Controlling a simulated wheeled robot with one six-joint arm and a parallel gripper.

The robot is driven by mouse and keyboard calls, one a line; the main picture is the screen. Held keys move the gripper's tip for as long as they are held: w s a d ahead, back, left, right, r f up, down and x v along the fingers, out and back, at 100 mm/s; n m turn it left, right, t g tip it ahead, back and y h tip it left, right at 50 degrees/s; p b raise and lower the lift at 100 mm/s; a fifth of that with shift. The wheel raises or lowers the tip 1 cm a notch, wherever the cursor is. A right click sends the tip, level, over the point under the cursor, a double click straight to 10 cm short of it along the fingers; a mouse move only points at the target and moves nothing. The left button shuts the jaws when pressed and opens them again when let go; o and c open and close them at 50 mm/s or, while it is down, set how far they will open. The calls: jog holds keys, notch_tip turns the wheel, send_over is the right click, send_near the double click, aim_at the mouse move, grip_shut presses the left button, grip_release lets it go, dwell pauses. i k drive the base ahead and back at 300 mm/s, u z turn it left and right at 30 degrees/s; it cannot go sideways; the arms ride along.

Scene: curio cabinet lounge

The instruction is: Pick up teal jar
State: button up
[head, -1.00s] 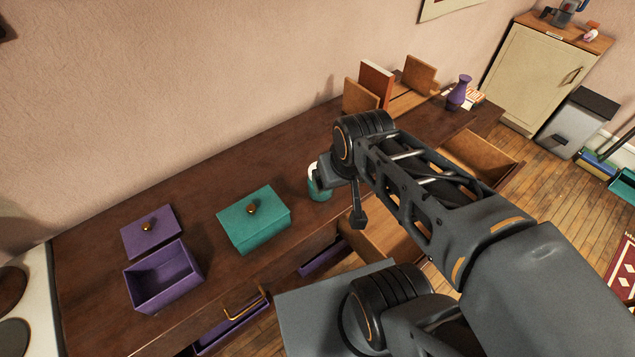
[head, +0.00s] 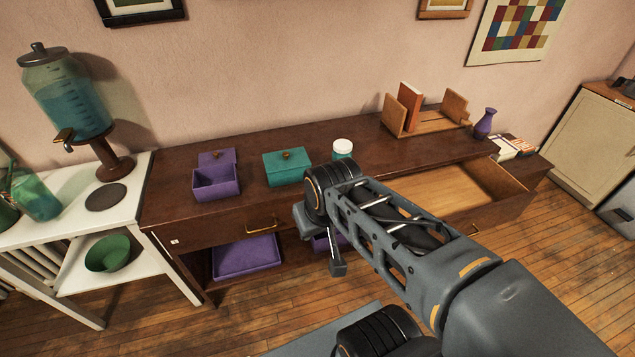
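The teal jar (head: 342,155) has a white lid. It stands upright on the dark wooden cabinet top, just right of the teal box, and its lower part is partly hidden behind my arm. My gripper (head: 320,245) hangs in front of the cabinet, nearer to me and lower in the picture than the jar, and apart from it. My wrist hides part of the gripper, so its opening is unclear. No object shows in it.
A lidded teal box (head: 287,168) and an open purple box (head: 216,182) stand left of the jar. A drawer (head: 465,190) is pulled out at right. A book rack (head: 432,124) and a purple vase (head: 485,123) stand farther right. Wooden floor lies in front.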

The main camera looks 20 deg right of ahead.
aim_at(335, 156)
jog(key=z, duration=0.6)
jog(key=i, duration=0.45)
jog(key=z, duration=0.15)
jog(key=k, duration=0.55)
jog(key=u, duration=0.1)
jog(key=i, duration=1.05)
jog(key=u, duration=0.65)
